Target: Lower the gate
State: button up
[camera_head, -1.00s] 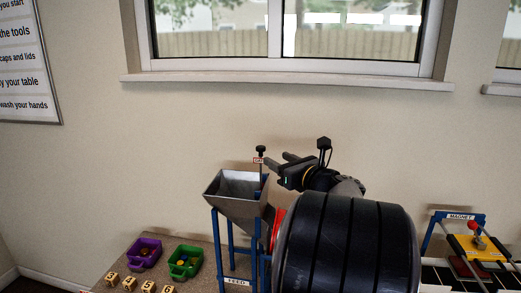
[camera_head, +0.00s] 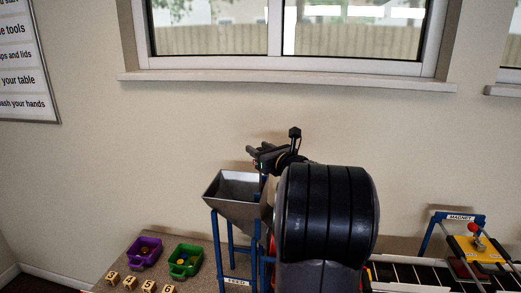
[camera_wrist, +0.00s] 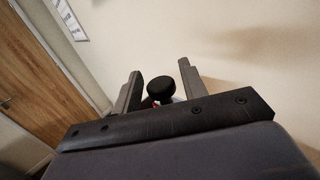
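The gate's black knob (camera_wrist: 161,88) stands between my two fingers in the wrist view, with a bit of red and white just below it. My gripper (camera_wrist: 160,90) looks open around the knob, with narrow gaps on both sides. In the head view my gripper (camera_head: 258,154) is above the back right edge of the grey metal hopper (camera_head: 243,212) and covers the knob. Most of the gate's rod and the gate plate are hidden behind my gripper and the hopper.
The hopper stands on a blue frame (camera_head: 217,245) with a FEED label (camera_head: 236,281). A blue MAGNET frame (camera_head: 430,232) stands at right. The wall is behind.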

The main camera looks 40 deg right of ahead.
grip_shut()
dwell(0.3)
jog(key=b, duration=0.7)
send_over(261, 191)
jog(key=f, duration=0.7)
jog(key=shift+w+f, duration=0.2)
jog(key=shift+f, duration=0.15)
jog(key=shift+d+f, duration=0.1)
jog(key=shift+o, duration=0.9)
grip_release()
jog(key=s+b, duration=0.2)
jog(key=s, duration=0.8)
jog(key=shift+s+a, duration=0.4)
jog(key=shift+a, duration=0.05)
